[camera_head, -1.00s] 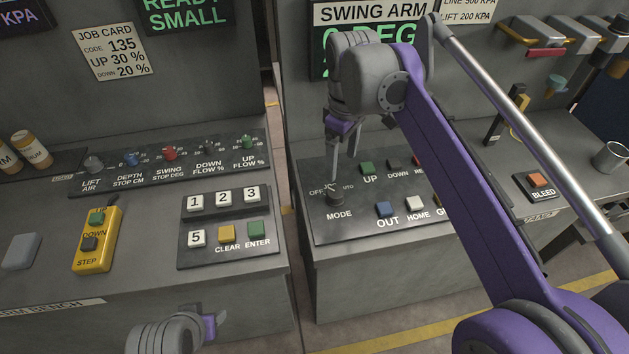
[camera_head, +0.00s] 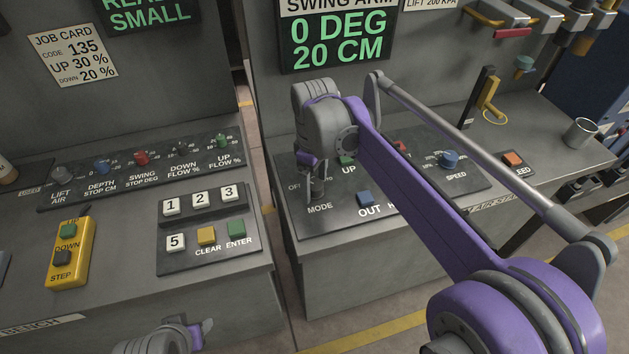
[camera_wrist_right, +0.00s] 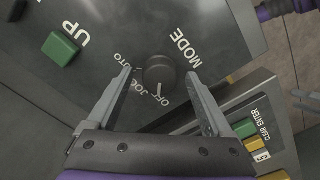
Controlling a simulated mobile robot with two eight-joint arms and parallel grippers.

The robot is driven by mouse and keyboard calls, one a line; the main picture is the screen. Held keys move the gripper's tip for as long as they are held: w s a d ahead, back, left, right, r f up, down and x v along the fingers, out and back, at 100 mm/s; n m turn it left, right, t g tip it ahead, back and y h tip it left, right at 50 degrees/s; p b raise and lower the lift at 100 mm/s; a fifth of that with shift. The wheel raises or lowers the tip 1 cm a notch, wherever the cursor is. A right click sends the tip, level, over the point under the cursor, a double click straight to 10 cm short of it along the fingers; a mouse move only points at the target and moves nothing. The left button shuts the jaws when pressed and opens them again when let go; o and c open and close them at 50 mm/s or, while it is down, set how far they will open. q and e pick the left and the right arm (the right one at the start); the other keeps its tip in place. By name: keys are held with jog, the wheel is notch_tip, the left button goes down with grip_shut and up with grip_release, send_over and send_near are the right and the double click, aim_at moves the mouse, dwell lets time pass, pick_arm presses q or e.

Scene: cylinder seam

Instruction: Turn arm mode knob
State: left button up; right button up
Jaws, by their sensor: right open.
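The dark round mode knob (camera_head: 317,188) stands at the left end of the right bench's panel, above the MODE label. In the right wrist view the knob (camera_wrist_right: 159,72) shows OFF, JOG and AUTO around it; its white mark appears to point toward OFF. My right gripper (camera_head: 311,168) is over the knob, pointing down. In the wrist view this gripper (camera_wrist_right: 158,77) is open, with one finger on each side of the knob and visible gaps between. My left gripper (camera_head: 201,335) is at the bottom edge, away from the knob; its jaws are unclear.
A green UP button (camera_wrist_right: 61,48) is beside the knob. A blue OUT button (camera_head: 365,198) and a blue SPEED knob (camera_head: 449,159) share the panel, partly behind my arm. The keypad (camera_head: 203,232) is on the left bench, across a gap. The display (camera_head: 338,40) reads 0 DEG, 20 CM.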

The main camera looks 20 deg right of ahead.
grip_shut()
dwell(0.4)
jog(key=shift+m, duration=0.4)
jog(key=m+p, duration=0.1)
jog(key=m, duration=0.2)
jog(key=shift+r, duration=0.1)
jog(key=shift+m+p, duration=0.75)
jog(key=shift+m, duration=1.75)
grip_release()
